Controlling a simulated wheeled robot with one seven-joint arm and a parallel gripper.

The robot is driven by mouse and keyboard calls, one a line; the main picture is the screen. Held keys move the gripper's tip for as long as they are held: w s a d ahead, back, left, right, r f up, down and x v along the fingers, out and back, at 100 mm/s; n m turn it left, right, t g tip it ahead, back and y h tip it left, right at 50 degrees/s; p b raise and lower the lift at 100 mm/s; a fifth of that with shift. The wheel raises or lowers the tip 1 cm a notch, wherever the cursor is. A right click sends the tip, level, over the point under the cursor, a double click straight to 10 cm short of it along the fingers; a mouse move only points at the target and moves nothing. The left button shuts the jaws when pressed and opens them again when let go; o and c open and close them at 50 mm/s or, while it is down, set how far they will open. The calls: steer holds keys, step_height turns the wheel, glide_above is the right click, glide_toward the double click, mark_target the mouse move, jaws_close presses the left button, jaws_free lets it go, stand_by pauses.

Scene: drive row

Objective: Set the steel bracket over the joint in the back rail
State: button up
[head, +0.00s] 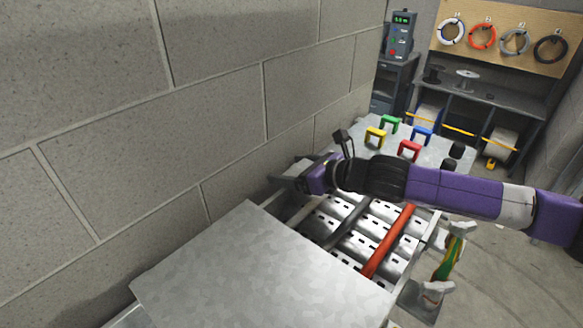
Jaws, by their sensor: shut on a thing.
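My purple arm reaches in from the right across the row, and my gripper (304,174) is at the back rail (277,204), near the wall. The gripper is shut on a small grey piece that looks like the steel bracket (292,169). My wrist hides part of it and the rail beneath. I cannot tell whether the bracket touches the rail or is just above it, and the joint in the rail cannot be made out.
A flat metal cover (255,270) lies in front. Slotted grey trays hold a red bar (388,243) and a black bar (349,221). A far plate carries green, yellow, blue and red (409,150) arches. A block wall (200,110) stands close at left.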

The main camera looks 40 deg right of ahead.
steer(key=shift+f, duration=0.5)
steer(key=shift+s+f, duration=0.1)
steer(key=shift+f, duration=0.3)
steer(key=o, duration=1.4)
steer(key=shift+o, duration=0.2)
steer(key=v, duration=0.4)
steer(key=b+v, duration=0.1)
steer(key=v, duration=0.2)
steer(key=shift+s+d+r+b, duration=0.15)
steer(key=shift+d+r+b, duration=0.15)
steer(key=shift+r, duration=0.25)
steer(key=shift+s+a+r, duration=0.1)
steer(key=shift+s+r, duration=0.1)
steer(key=shift+r, duration=0.05)
